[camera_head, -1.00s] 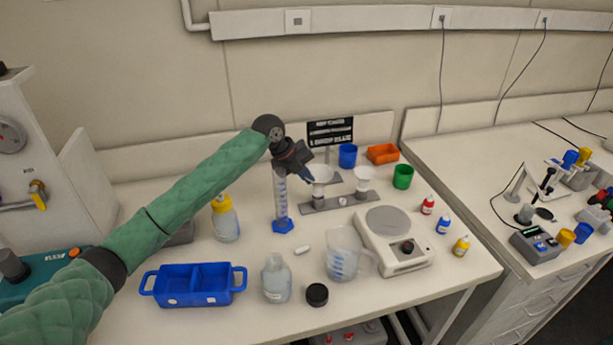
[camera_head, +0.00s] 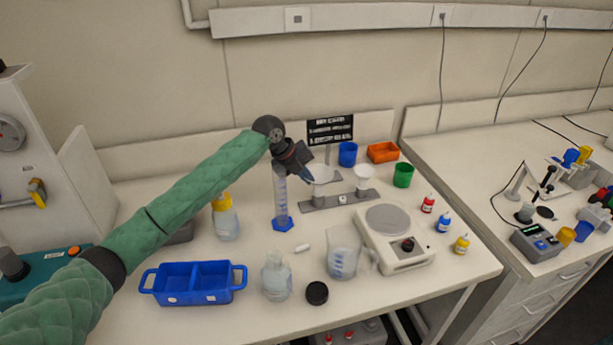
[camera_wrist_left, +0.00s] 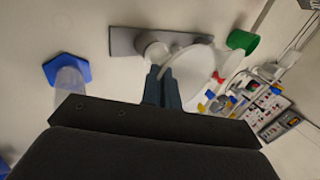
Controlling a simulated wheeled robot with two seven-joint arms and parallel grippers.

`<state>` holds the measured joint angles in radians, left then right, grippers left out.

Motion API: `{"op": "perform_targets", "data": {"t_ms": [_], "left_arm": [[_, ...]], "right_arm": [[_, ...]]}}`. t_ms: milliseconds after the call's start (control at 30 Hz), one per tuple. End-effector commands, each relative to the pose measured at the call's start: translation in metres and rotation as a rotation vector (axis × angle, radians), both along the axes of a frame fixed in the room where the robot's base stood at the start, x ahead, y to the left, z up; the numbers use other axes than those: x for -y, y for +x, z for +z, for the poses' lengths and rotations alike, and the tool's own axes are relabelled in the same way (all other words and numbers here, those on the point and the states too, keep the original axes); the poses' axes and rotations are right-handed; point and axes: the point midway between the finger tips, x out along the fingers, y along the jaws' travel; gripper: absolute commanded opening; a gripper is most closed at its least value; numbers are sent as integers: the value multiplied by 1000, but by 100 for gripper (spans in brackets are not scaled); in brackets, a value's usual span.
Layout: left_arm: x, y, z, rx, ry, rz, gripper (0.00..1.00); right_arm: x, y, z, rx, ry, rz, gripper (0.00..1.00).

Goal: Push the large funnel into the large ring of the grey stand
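The large white funnel (camera_head: 323,174) is at the left end of the grey stand (camera_head: 345,200), over its large ring. How deep it sits in the ring is hidden by my gripper. My left gripper (camera_head: 307,174) reaches down to the funnel's left side. In the left wrist view its fingers (camera_wrist_left: 162,88) are close together, with the rim of the large funnel (camera_wrist_left: 195,75) between them. The stand's base (camera_wrist_left: 125,41) shows beyond. A smaller white funnel (camera_head: 365,176) sits at the stand's right side. My right gripper is out of view.
A measuring cylinder (camera_head: 281,197) with a blue foot stands close left of the stand. A balance (camera_head: 395,240), a beaker (camera_head: 342,252) and a bottle (camera_head: 276,278) stand in front. Blue (camera_head: 348,154) and green (camera_head: 403,175) cups and an orange tray (camera_head: 383,152) are behind and right.

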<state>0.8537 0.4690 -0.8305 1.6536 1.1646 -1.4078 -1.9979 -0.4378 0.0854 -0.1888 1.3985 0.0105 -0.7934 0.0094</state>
Motion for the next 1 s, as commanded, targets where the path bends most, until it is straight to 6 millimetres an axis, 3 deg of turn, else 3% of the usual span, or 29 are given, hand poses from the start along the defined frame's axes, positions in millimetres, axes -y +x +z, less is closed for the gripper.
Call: {"op": "perform_targets", "data": {"t_ms": [1000], "left_arm": [[0,0,-6,0,0,0,0]], "right_arm": [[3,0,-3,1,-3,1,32]]}}
